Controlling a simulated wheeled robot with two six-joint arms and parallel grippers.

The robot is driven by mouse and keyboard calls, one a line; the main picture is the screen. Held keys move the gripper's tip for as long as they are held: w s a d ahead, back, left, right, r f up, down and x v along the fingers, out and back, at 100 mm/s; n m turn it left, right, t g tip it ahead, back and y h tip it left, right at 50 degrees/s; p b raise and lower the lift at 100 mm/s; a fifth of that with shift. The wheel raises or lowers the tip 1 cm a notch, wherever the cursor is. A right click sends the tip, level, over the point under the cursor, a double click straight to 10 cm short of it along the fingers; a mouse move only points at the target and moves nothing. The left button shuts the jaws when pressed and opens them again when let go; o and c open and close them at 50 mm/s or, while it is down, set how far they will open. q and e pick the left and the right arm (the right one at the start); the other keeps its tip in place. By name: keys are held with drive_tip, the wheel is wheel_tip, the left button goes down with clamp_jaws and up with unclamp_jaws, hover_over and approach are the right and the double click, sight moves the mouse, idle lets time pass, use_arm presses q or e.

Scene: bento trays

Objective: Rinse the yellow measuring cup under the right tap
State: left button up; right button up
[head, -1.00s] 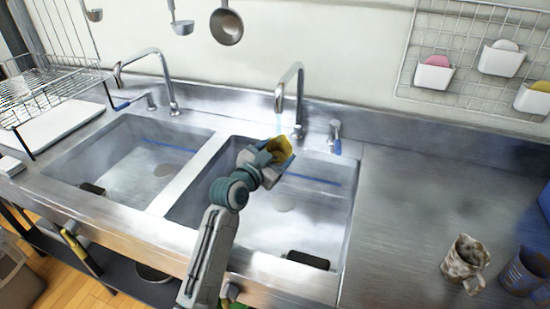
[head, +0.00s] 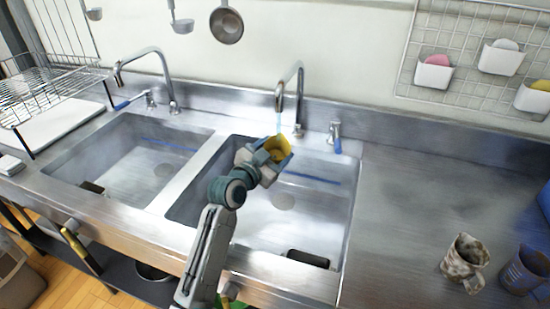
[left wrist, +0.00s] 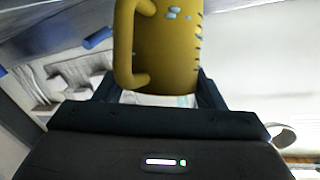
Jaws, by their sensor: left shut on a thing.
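My left gripper (head: 276,152) is shut on the yellow measuring cup (head: 277,148) and holds it over the right basin (head: 310,215), below the spout of the right tap (head: 299,90). A pale blue stream of water (head: 278,125) shows between the spout and the cup. In the left wrist view the yellow cup (left wrist: 165,45) fills the top, with its handle at the left, dark marks along its right side and pale blue spots on its wall. The right tap's blue-tipped lever (head: 336,137) stands right of the spout. My right gripper is not in view.
The left basin (head: 130,160) and left tap (head: 168,85) are at the left. A stained mug (head: 463,258) and a dark blue cup (head: 525,268) stand on the right counter (head: 420,190). A wire rack (head: 50,85) stands at the far left. Ladles hang above.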

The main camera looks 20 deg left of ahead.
use_arm(q)
drive_tip(key=shift+s, duration=0.1)
drive_tip(key=shift+s+d+p, duration=0.2)
drive_tip(key=shift+s+p, duration=0.2)
drive_tip(key=shift+s, duration=0.9)
drive_tip(key=shift+s+d+p, duration=0.2)
drive_tip(key=shift+s+p, duration=0.05)
drive_tip(key=shift+s, duration=1.05)
drive_tip(key=shift+s+d+p, duration=0.2)
drive_tip(key=shift+s, duration=1.05)
drive_tip(key=s+r+p, duration=0.3)
drive_tip(key=s+r, duration=0.1)
drive_tip(key=s, duration=0.1)
drive_tip(key=shift+d+p, duration=0.35)
